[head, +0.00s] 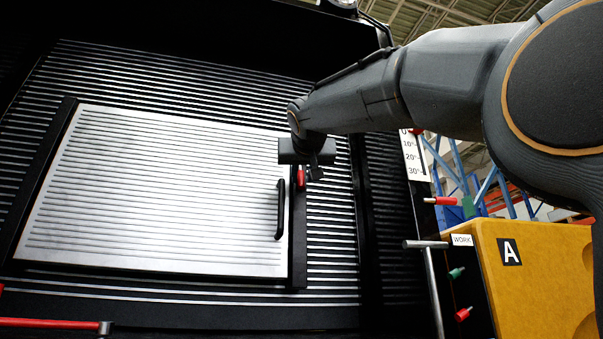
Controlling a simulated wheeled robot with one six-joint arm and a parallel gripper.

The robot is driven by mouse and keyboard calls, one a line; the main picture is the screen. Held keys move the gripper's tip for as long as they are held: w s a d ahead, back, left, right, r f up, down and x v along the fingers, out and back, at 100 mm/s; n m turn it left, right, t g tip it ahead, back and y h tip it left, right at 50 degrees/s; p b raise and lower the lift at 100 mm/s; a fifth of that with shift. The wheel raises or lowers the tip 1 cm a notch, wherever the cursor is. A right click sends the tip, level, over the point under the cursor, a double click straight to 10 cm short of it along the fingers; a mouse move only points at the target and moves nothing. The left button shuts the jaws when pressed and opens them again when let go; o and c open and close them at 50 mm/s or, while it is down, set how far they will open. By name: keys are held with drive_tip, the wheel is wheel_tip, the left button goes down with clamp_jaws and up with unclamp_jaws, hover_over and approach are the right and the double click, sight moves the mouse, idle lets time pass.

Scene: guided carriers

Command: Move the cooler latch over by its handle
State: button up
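The cooler door (160,195) is a silver ribbed panel set in a black ribbed front, and it looks shut. A black bar handle (280,209) stands upright near its right edge. A small red piece (301,177), which looks like the latch handle, sits on the dark strip right of the door, above the bar handle's level. My gripper (313,172) is right at the red piece, coming from the upper right. Its body hides part of the red piece and the strip. I cannot tell whether the fingers touch or enclose it.
At the right stand a yellow case (540,270) marked A, a metal lever (428,244) by a WORK label (462,240), and red and green knobs. A scale plate (415,155) is beside my arm. A red bar (50,323) lies low at the left.

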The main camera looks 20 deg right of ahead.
drive_tip(key=shift+w+d, duration=0.15)
drive_tip(key=shift+w, duration=0.55)
clamp_jaws()
